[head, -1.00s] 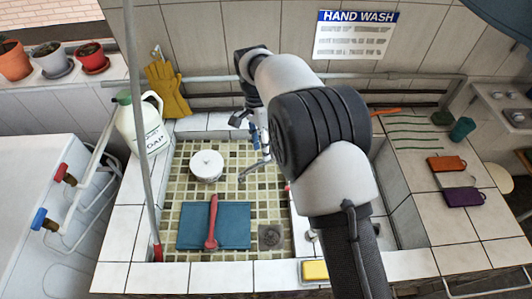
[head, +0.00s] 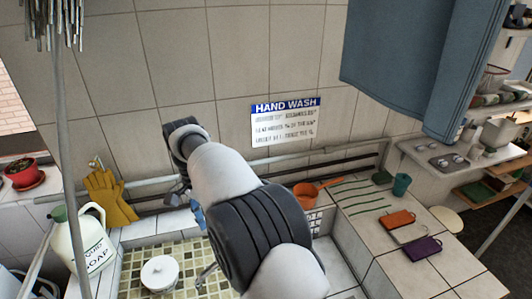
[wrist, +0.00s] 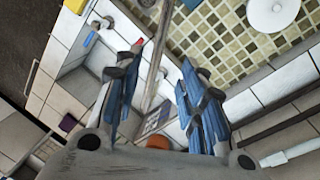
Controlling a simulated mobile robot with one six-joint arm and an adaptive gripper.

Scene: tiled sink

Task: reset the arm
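My gripper (wrist: 162,60) shows in the wrist view with its two blue-padded fingers spread apart and nothing between them. The tiled sink basin and a tap-like metal pipe lie beyond the fingers. In the head view my arm reaches over the sink, and its forearm hides most of the gripper; a small blue part (head: 198,214) shows beside the forearm. A white lidded pot (head: 160,272) sits on the mosaic sink floor, left of my arm. It also shows at the top right of the wrist view (wrist: 272,12).
A soap jug (head: 82,240) and yellow gloves (head: 108,197) are at the left. An orange pan (head: 308,192) stands behind my arm. The right counter holds a teal cup (head: 401,185), an orange item (head: 397,219) and a purple item (head: 422,247). A blue cloth (head: 425,60) hangs at upper right.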

